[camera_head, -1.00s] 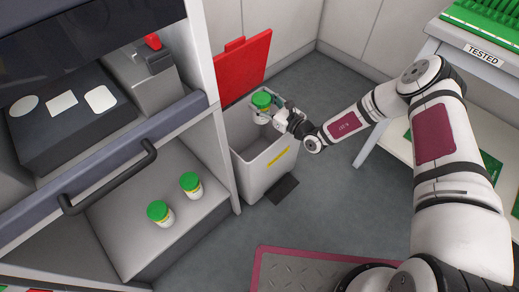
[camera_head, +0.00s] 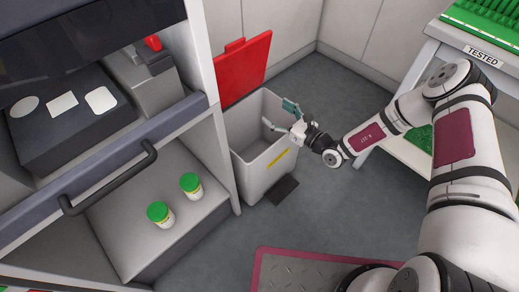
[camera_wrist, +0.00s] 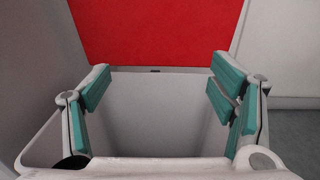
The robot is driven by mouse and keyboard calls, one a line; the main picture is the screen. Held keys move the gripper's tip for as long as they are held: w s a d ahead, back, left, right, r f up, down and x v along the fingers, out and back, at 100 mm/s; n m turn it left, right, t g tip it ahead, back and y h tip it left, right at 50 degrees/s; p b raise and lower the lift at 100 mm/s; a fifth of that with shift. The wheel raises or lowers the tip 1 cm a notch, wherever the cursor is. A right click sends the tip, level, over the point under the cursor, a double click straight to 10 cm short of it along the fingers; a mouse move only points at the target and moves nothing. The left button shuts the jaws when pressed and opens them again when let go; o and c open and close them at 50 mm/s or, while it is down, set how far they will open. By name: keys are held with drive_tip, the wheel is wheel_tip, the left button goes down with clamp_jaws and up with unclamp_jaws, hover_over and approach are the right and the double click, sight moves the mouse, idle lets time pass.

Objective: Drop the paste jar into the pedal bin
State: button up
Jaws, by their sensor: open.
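The pedal bin (camera_head: 256,172) is a pale grey box with a yellow strip on its front. Its red lid (camera_head: 244,70) stands open at the back and fills the top of the wrist view (camera_wrist: 155,30). My gripper (camera_head: 279,114) is open and empty over the bin's mouth. In the wrist view its teal-padded fingers (camera_wrist: 162,84) are spread wide, with the bin's inner wall (camera_wrist: 155,115) between them. The paste jar that was in my gripper is not in sight; the bin's floor is hidden in both views.
Two green-lidded jars (camera_head: 160,213) (camera_head: 191,185) stand on the grey lower shelf (camera_head: 125,225) at left. A trolley marked TESTED (camera_head: 484,57) stands at right. A black pedal (camera_head: 284,190) lies before the bin. The floor (camera_head: 335,190) right of the bin is clear.

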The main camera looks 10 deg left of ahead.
drive_tip(key=shift+v, duration=2.45)
